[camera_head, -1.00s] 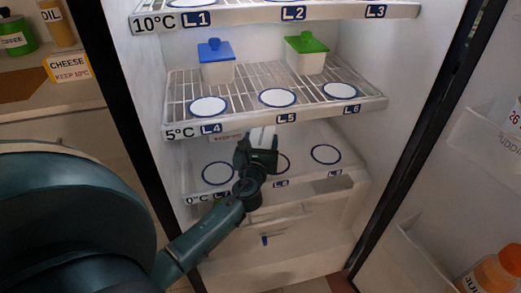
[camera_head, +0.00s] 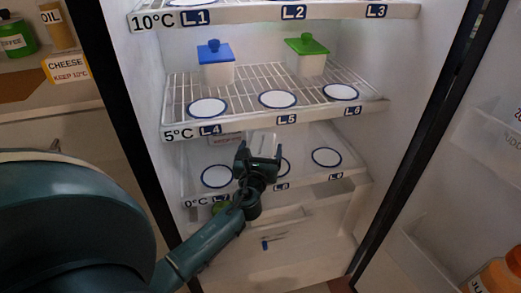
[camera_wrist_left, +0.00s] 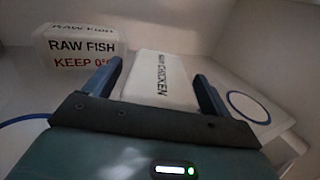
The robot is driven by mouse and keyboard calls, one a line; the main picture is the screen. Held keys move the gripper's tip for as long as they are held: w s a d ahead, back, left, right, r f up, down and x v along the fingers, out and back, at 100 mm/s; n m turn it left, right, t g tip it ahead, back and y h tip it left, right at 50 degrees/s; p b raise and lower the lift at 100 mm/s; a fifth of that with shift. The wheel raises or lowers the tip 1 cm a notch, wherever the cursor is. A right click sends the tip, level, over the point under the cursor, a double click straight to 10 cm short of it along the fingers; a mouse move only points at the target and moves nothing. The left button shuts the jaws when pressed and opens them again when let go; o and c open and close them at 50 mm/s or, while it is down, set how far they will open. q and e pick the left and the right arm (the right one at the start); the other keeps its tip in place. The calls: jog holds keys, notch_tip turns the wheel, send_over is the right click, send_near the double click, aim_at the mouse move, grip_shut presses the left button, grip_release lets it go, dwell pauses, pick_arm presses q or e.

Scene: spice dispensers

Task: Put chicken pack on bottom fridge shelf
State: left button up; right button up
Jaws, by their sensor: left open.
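The white chicken pack (camera_head: 262,143), labelled RAW CHICKEN, lies on the bottom fridge shelf (camera_head: 305,182), the one marked 0°C, around its middle circle. The pack also shows in the left wrist view (camera_wrist_left: 160,82). My left gripper (camera_head: 259,152) is open at the near end of the pack. In the left wrist view, its fingers (camera_wrist_left: 157,75) stand on either side of the pack's near part, with gaps visible. The gripper hides part of the middle circle. My right gripper is not in view.
A RAW FISH box (camera_wrist_left: 80,52) stands left of the pack on the bottom shelf. The 5°C wire shelf (camera_head: 330,118) is close above, holding blue-lidded (camera_head: 216,65) and green-lidded (camera_head: 308,57) containers. The right circle (camera_head: 327,157) is clear. The fridge door is open at right.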

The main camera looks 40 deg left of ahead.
pick_arm(q)
jog(key=shift+r, duration=0.15)
jog(key=p+v, duration=0.1)
jog(key=v, duration=1.1)
jog(key=shift+p, duration=0.35)
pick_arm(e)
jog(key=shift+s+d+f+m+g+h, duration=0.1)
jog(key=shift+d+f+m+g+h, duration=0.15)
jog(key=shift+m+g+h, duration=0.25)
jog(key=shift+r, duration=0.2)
